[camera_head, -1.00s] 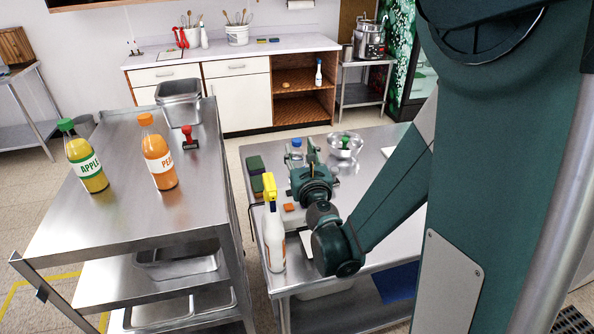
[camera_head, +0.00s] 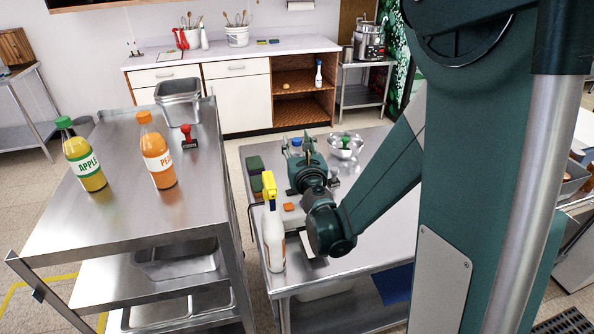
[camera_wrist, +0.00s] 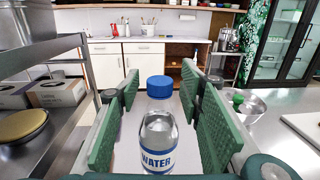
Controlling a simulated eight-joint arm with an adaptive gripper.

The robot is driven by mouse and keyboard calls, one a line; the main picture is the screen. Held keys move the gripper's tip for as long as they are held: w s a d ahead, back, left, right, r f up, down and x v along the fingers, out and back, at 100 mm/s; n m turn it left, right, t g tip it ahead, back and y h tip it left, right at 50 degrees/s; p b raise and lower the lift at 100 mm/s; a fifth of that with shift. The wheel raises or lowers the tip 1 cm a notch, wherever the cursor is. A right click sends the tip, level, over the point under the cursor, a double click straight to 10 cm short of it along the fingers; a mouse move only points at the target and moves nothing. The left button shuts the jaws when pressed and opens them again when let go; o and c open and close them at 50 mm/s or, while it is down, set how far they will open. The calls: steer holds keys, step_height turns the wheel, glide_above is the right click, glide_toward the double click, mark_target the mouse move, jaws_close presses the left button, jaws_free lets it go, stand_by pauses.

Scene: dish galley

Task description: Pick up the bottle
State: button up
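A clear water bottle with a blue cap (camera_wrist: 159,88) and a "WATER" label stands upright in the wrist view. My gripper (camera_wrist: 161,100) is open, with one green pad on each side of the bottle. Gaps show between the pads and the bottle, so neither seems to touch it. The bottle's base is hidden at the bottom of that view. In the head view my gripper (camera_head: 303,158) is low over the right steel table, and the bottle's blue cap (camera_head: 297,142) shows just beyond it; the rest is mostly hidden.
A white spray bottle with a yellow head (camera_head: 272,235) stands close left of my arm. Green sponges (camera_head: 255,164) lie at the table's left edge, and a metal bowl (camera_head: 345,146) is right of the bottle. Apple (camera_head: 86,165) and peach (camera_head: 156,155) juice bottles stand on the left cart.

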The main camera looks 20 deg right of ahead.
stand_by(0.4)
jaws_close()
steer(key=shift+r, duration=0.1)
steer(key=shift+r+p, duration=1.5)
steer(key=shift+r, duration=3.45)
